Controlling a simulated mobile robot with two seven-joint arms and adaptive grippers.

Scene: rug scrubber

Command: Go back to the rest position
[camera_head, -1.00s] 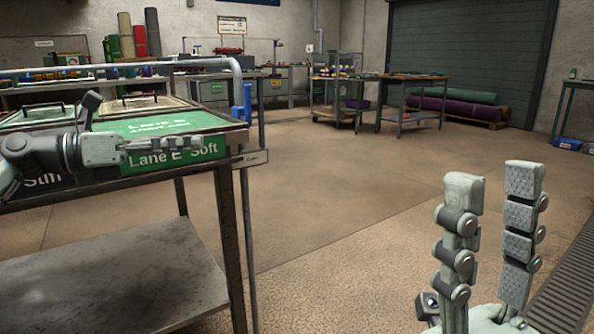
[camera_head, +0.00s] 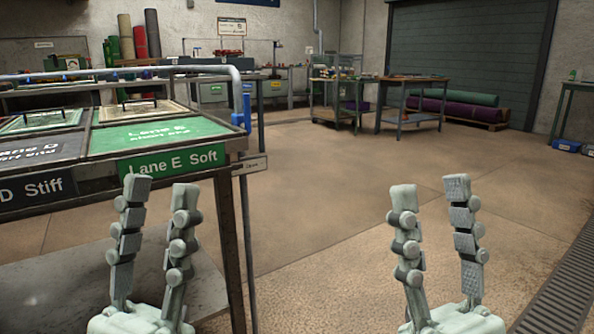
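My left gripper (camera_head: 161,190) points upright at the lower left, in front of the table's right end. Its two fingers stand apart with nothing between them. My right gripper (camera_head: 430,188) also points upright, at the lower right over the open floor. Its fingers are apart and empty. Both grippers are at about the same height in the picture.
A metal table (camera_head: 234,145) stands at the left, with a green "Lane E Soft" panel (camera_head: 160,134) and a dark "D Stiff" panel (camera_head: 35,190). A pipe rail (camera_head: 243,200) runs along its right side. The floor (camera_head: 320,200) ahead is clear.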

